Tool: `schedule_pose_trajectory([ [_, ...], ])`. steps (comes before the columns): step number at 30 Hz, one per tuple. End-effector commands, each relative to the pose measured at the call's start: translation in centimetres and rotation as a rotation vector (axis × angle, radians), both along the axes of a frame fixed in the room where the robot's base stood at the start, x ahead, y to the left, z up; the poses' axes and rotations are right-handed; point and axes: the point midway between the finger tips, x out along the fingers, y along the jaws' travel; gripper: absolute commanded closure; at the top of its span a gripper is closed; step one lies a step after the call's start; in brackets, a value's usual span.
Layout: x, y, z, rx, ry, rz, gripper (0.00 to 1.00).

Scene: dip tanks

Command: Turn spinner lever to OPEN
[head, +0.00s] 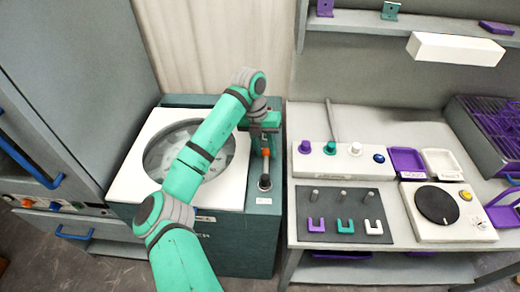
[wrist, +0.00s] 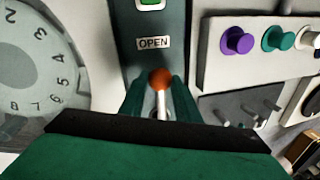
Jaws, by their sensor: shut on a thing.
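The spinner (head: 232,196) is a dark green cabinet with a white top and a round drum opening, left of the bench in the head view. Its lever (wrist: 160,78) has an orange ball on a silver shaft. My gripper (wrist: 160,98) has its dark green fingers on either side of the shaft, just below the ball, and is shut on the lever. An OPEN label (wrist: 153,42) lies beyond the ball, and the lever points toward it. In the head view my gripper (head: 266,146) hides part of the lever; a dark lever base (head: 265,183) shows below.
A green square button (wrist: 151,3) is beyond the label. To the right, a bench holds a white block with purple, green and white knobs (head: 330,148), a grey peg board (head: 371,229) and a turntable (head: 438,205). The numbered drum (wrist: 35,55) is to the left.

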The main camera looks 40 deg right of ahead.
Motion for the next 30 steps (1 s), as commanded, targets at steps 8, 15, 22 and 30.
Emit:
schedule_pose_trajectory([
  [8,-0.2,-0.2,0.1,-0.002,0.001,-0.007,1.0],
  [15,-0.1,-0.1,0.1,-0.002,0.001,-0.003,0.53],
  [22,0.0,0.0,0.5,-0.002,0.0,-0.001,0.53],
  [30,0.7,0.4,4.6,-0.002,-0.003,-0.001,0.53],
])
